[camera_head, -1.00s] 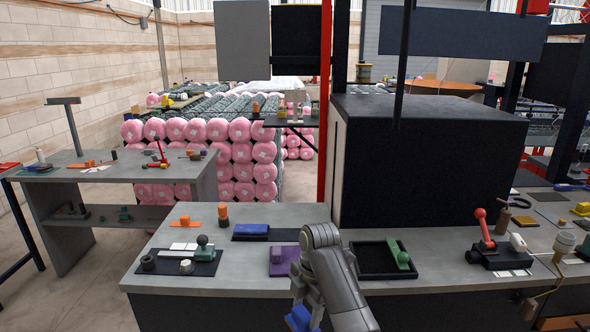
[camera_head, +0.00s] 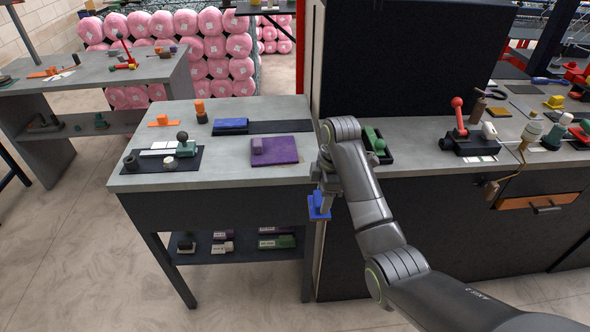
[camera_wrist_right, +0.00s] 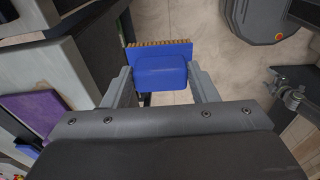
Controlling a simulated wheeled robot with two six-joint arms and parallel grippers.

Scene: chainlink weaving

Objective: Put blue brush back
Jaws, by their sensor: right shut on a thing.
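The blue brush (camera_head: 318,207) is held by my right gripper (camera_head: 323,188), below tabletop height in front of the grey table's right end. In the right wrist view the brush (camera_wrist_right: 160,72) sits between the two fingers, with its tan bristles at the far edge. My right gripper (camera_wrist_right: 161,82) is shut on its blue body. Another blue block-like thing (camera_head: 231,124) lies on the left part of a long black mat (camera_head: 280,127); the mat's right part is bare. My left gripper is not in view.
A purple mat with a purple block (camera_head: 275,151) lies near the table's front edge. A black tray with a green piece (camera_head: 374,140) is partly behind my right arm. A lower shelf (camera_head: 250,257) holds several small items. Open floor lies in front.

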